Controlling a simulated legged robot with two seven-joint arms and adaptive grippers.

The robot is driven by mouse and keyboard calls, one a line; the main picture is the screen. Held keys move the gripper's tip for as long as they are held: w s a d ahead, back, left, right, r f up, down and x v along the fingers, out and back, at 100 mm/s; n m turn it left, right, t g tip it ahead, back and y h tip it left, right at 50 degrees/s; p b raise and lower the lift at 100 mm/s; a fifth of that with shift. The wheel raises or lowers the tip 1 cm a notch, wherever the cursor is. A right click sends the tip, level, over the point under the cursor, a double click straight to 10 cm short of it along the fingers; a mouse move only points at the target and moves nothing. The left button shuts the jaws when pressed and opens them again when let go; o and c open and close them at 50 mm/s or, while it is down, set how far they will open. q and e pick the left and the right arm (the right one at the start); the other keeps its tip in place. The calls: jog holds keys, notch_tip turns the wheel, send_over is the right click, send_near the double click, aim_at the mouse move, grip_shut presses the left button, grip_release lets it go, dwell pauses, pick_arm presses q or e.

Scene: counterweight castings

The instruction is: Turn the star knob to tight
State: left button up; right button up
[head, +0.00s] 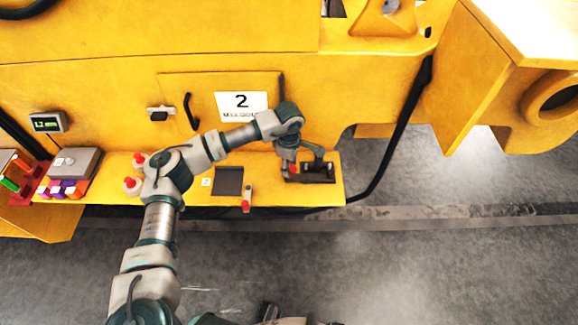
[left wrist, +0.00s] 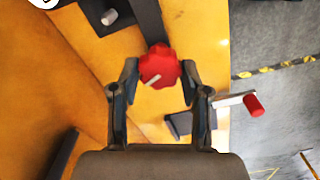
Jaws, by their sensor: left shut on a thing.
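The red star knob (left wrist: 160,66) shows in the left wrist view with a short pale line on its face, slanting up to the right. It sits at the end of a dark bar (left wrist: 146,18). My left gripper (left wrist: 159,76) is shut on the knob, one finger on each side. In the head view my left gripper (head: 288,165) reaches down to the dark fixture (head: 318,173) at the right end of the yellow ledge, and the knob is mostly hidden there. I cannot read any tight mark. My right gripper is not in view.
A crank with a red handle (left wrist: 254,105) stands right of my fingers in the left wrist view. The yellow ledge (head: 330,198) also carries a dark square pad (head: 228,181) and red-topped items (head: 132,184). A black bar (head: 400,130) slants down at the right.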

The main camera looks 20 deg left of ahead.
pick_arm(q)
jog(key=shift+f+m+b, duration=0.15)
jog(key=shift+m+b, duration=0.25)
jog(key=shift+m, duration=0.8)
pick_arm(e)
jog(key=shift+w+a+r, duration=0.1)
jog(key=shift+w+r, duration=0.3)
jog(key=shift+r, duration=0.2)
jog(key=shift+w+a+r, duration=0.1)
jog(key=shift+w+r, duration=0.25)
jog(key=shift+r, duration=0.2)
pick_arm(q)
jog(key=o, duration=1.2)
jog(key=shift+w, duration=0.1)
jog(key=shift+c, duration=0.2)
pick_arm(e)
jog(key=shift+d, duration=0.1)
pick_arm(q)
jog(key=shift+d, duration=0.1)
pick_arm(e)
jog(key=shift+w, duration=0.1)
pick_arm(q)
notch_tip(320, 180, up, 12)
